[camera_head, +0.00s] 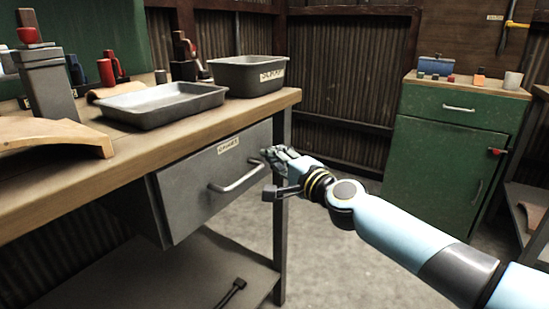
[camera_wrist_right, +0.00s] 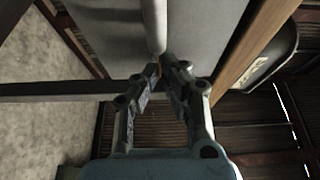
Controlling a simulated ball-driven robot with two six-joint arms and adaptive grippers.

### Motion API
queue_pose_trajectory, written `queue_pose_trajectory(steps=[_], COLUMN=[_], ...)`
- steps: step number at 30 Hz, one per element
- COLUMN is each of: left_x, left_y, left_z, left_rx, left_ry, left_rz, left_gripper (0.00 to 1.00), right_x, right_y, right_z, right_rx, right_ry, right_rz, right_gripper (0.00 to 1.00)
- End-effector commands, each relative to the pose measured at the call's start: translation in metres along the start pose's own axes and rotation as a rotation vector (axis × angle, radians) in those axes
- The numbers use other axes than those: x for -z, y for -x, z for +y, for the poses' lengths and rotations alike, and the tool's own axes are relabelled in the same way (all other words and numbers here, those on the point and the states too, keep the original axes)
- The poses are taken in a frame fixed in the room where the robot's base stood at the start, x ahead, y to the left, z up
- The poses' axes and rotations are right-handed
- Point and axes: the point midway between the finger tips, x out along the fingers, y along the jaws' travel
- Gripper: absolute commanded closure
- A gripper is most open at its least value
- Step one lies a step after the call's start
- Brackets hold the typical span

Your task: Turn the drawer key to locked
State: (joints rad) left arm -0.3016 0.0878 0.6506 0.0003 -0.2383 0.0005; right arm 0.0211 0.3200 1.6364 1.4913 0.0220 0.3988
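The grey drawer (camera_head: 190,192) under the bench has a pale bar handle (camera_head: 237,183) and a paper label (camera_head: 229,145); it looks shut. My right gripper (camera_head: 268,155) is at the right end of the drawer front, just right of the handle. In the right wrist view the fingertips (camera_wrist_right: 160,76) are close together, near the end of the handle (camera_wrist_right: 155,28). A small yellowish-brown sliver shows between them. I cannot make out the key or its position; the fingers cover that spot. My left gripper is not in view.
The bench top (camera_head: 60,192) overhangs the drawer and carries a grey tray (camera_head: 165,104) and a labelled bin (camera_head: 247,76). The bench leg (camera_head: 280,250) stands just below my right gripper. A green cabinet (camera_head: 440,150) stands at right; floor between is clear.

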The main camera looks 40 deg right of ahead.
Motion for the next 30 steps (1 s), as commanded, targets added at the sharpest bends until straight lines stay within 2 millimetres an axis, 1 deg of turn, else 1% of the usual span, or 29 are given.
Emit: queue_pose_trajectory(steps=[10, 16, 21, 29, 30], left_x=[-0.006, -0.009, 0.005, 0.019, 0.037], left_y=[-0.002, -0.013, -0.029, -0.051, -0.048], left_z=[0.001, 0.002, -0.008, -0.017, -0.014], left_rx=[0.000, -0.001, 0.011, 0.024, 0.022], left_ry=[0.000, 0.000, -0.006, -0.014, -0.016], left_rz=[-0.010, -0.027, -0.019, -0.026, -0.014], left_gripper=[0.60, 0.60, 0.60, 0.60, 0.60], right_x=[0.000, 0.000, 0.001, 0.001, 0.001], right_y=[0.000, 0.001, 0.001, 0.000, 0.000], right_z=[0.002, 0.006, 0.011, 0.011, 0.011], right_rx=[0.000, 0.020, 0.058, 0.124, 0.135], right_ry=[0.006, 0.054, 0.152, 0.313, 0.337], right_rz=[0.000, -0.001, 0.000, 0.000, -0.001], right_gripper=[1.00, 1.00, 1.00, 1.00, 1.00])
